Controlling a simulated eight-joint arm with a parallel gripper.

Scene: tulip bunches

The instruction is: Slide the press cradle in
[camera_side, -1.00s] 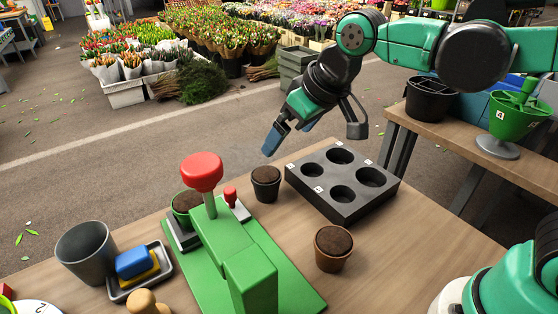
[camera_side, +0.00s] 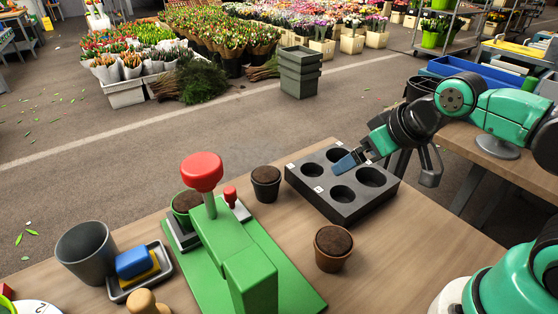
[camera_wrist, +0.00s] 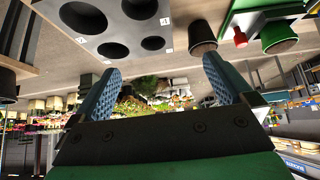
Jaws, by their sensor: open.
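The green press (camera_side: 250,275) stands on a green base plate, with a red ball (camera_side: 202,172) on top of its lever. Its grey cradle (camera_side: 183,237) carries a green pot of soil (camera_side: 185,203) and has a small red knob (camera_side: 230,194). The press partly hides the cradle, so I cannot tell how far in it sits. In the wrist view the red knob (camera_wrist: 240,38) and green pot (camera_wrist: 278,37) show at the top right. My gripper (camera_side: 348,161) appears over the block with holes, right of the press. Its blue fingers (camera_wrist: 165,87) are apart and empty in the wrist view.
The dark block (camera_side: 345,205) has several round holes. A black soil pot (camera_side: 266,183) stands between press and block; a brown one (camera_side: 333,248) stands in front. A grey bucket (camera_side: 87,252) and a tray (camera_side: 155,282) with blue and yellow sponges are at the left.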

